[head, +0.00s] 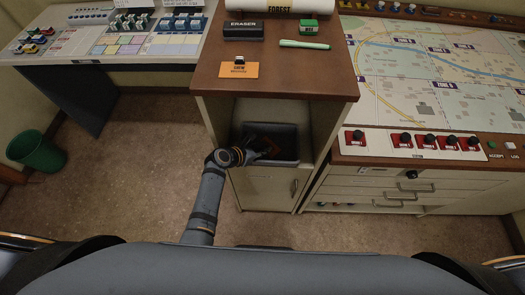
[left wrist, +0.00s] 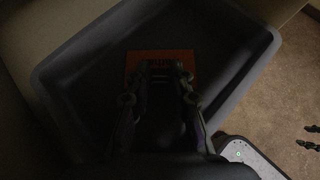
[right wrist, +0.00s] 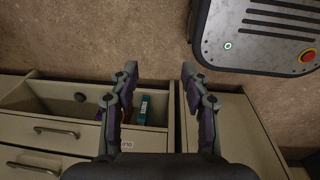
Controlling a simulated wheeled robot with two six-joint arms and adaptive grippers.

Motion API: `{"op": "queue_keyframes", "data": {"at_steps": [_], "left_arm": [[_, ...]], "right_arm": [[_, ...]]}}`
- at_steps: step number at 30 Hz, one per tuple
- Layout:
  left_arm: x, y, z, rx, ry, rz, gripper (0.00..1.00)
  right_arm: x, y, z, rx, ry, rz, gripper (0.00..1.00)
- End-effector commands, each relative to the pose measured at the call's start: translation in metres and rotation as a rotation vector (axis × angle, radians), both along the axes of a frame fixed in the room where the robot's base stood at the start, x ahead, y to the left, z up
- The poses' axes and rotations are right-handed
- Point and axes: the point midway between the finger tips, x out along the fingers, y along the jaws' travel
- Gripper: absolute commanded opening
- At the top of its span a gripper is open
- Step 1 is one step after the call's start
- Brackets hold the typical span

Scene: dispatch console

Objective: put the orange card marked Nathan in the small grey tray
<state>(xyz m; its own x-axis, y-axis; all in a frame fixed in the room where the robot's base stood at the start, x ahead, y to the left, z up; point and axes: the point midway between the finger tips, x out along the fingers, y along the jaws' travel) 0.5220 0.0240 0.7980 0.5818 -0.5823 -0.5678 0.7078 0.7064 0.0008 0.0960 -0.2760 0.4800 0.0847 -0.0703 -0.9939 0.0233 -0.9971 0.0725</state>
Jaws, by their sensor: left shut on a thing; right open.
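The small grey tray (head: 288,134) sits in the open compartment under the wooden counter top in the head view. It fills much of the left wrist view (left wrist: 255,50). My left gripper (head: 268,149) reaches into the tray. In the left wrist view my left gripper (left wrist: 160,70) is shut on an orange card (left wrist: 133,68), held over the tray's inside. Its dark lettering is partly covered and too dim to read. I cannot tell whether the card touches the tray floor. My right gripper (right wrist: 158,72) is open and empty.
Another orange card (head: 238,71) lies on the counter top (head: 215,85) near an eraser (head: 244,30), a green box (head: 309,33) and a pale green marker (head: 304,44). The right wrist view shows a partly open drawer (right wrist: 60,104) with a teal box (right wrist: 143,108). A green bin (head: 37,153) stands left.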

Motion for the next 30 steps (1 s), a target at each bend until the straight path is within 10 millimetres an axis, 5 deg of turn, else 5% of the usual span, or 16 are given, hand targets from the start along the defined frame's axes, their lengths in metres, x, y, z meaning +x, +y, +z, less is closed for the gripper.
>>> {"op": "queue_keyframes", "data": {"at_steps": [4,5,10,20,30], "left_arm": [[-0.001,0.0,0.0,0.002,0.003,-0.001,0.02],[-0.001,0.0,-0.001,0.002,0.003,-0.001,0.22],[-0.001,0.0,0.0,0.002,0.003,-0.001,0.44],[-0.003,0.002,0.002,0.002,0.003,-0.001,0.44],[-0.046,0.046,0.043,0.007,0.002,-0.002,0.44]], "right_arm": [[0.001,-0.003,0.002,-0.004,-0.002,0.002,0.47],[0.002,-0.004,0.002,-0.005,-0.004,0.002,0.47],[0.009,-0.005,0.003,-0.006,-0.015,0.003,0.47],[0.012,-0.005,0.004,-0.006,-0.019,0.003,0.47],[0.011,-0.003,0.011,-0.004,-0.018,0.002,0.47]]}}
